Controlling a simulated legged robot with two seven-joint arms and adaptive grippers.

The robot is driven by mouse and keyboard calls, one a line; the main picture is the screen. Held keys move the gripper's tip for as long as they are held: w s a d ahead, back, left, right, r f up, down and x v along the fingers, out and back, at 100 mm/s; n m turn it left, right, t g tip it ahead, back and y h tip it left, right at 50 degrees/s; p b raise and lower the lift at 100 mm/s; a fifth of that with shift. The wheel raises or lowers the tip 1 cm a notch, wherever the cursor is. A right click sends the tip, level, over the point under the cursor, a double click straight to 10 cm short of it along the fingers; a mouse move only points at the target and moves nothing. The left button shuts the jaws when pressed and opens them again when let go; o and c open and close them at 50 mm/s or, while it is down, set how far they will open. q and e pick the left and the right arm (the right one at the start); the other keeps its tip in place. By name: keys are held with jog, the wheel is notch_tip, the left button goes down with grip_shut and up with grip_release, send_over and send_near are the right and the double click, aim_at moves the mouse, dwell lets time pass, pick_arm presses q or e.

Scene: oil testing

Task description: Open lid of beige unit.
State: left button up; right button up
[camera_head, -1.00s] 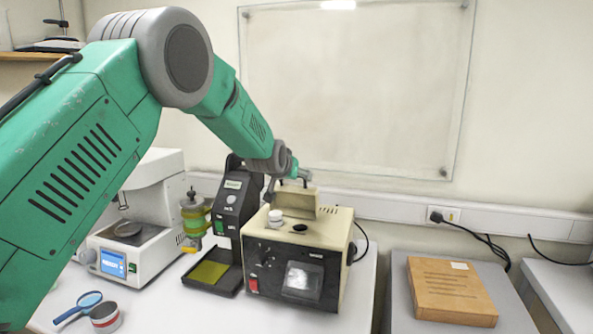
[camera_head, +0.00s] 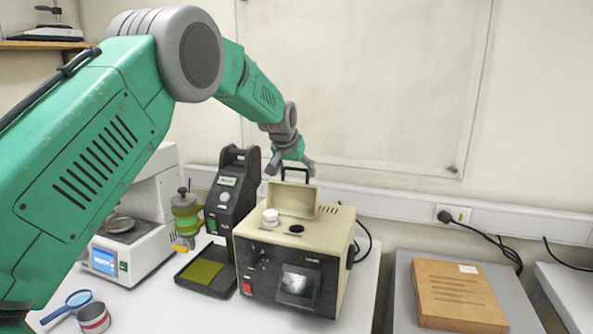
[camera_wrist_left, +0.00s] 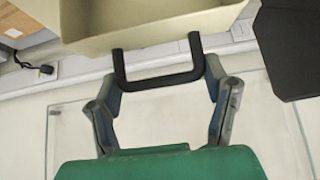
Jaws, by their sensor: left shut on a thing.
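The beige unit (camera_head: 340,235) stands on the white table in the head view, with a dark front panel. Its beige lid (camera_head: 290,200) is raised and stands tilted up at the back of the top. A black handle (camera_head: 295,170) sticks up from the lid's edge; it also shows in the wrist view (camera_wrist_left: 155,80). My left gripper (camera_head: 290,167) is at this handle. In the wrist view, its two fingers (camera_wrist_left: 168,98) are at the two ends of the handle, shut on it across its width. My right gripper is not in view.
A black device (camera_head: 232,190) and a white unit (camera_head: 150,235) stand left of the beige unit. A white cap (camera_head: 270,215) sits on its top. A wooden box (camera_head: 460,295) lies on a separate surface at right. A wall board (camera_head: 370,80) is behind.

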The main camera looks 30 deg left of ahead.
pick_arm(q)
jog(key=shift+s+d+f, duration=0.1)
jog(key=shift+d+f, duration=0.05)
jog(key=shift+f, duration=0.25)
jog(key=o, duration=1.5)
jog(key=shift+c, duration=0.2)
jog(key=shift+r, duration=0.1)
jog(key=shift+r, duration=0.1)
jog(key=shift+r, duration=0.15)
jog(key=v, duration=1.1)
jog(key=shift+s+d+r, duration=0.1)
